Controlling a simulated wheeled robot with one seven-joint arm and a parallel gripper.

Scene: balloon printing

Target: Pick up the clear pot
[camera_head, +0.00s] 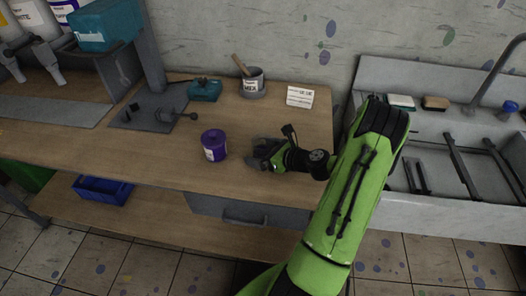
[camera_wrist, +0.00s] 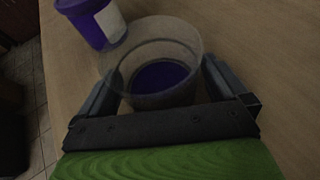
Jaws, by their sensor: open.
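The clear pot (camera_wrist: 148,50) stands on the wooden table in the wrist view, with purple material in its bottom. My gripper (camera_wrist: 162,88) is open, with one finger on each side of the pot; I cannot tell whether either finger touches it. In the head view my gripper (camera_head: 264,153) is low over the table's front part, and the clear pot is hard to make out there. A purple pot (camera_head: 214,146) with a white label stands just left of my gripper; it also shows at the upper left of the wrist view (camera_wrist: 92,22).
A grey holder with a labelled cup (camera_head: 254,82) and a white card (camera_head: 300,97) stand at the back of the table (camera_head: 175,160). A teal box (camera_head: 205,91) is left of the cup. A sink (camera_head: 455,170) stands at right. The table's front edge is close.

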